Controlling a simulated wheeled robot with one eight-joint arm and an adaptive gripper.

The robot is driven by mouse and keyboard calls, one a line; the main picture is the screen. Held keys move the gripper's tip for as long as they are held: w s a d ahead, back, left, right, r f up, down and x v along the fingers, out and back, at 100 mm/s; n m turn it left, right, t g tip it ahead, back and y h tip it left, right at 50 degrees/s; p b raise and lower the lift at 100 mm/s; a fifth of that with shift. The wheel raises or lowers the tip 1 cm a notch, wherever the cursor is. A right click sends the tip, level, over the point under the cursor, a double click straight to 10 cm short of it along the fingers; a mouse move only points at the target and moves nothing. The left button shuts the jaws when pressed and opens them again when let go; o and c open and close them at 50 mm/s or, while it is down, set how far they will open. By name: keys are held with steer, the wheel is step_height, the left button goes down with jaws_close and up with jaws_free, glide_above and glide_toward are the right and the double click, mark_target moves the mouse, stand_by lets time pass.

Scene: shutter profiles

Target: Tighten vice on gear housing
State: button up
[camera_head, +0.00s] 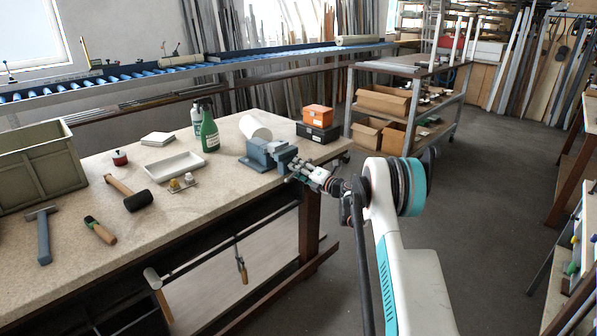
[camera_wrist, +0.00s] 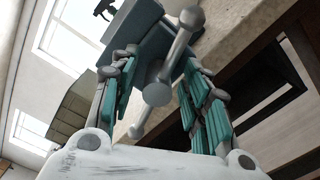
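The blue-grey vice (camera_head: 262,160) stands at the right front corner of the workbench. In the wrist view its body (camera_wrist: 135,32) fills the top, with the grey screw end and a ball-ended handle bar (camera_wrist: 157,94) pointing at me. My gripper (camera_head: 297,168) is at the front of the vice. In the wrist view my gripper (camera_wrist: 162,62) is open, its teal-padded fingers on either side of the handle, with gaps showing to the bar. A white cylinder (camera_head: 255,127) shows behind the vice; I cannot tell if it is the gear housing or whether the jaws hold anything.
A shelf unit (camera_head: 408,110) stands behind. The floor to the right is clear.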

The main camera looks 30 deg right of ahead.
steer(key=shift+a, duration=0.1)
steer(key=v, duration=1.2)
steer(key=shift+c, duration=0.6)
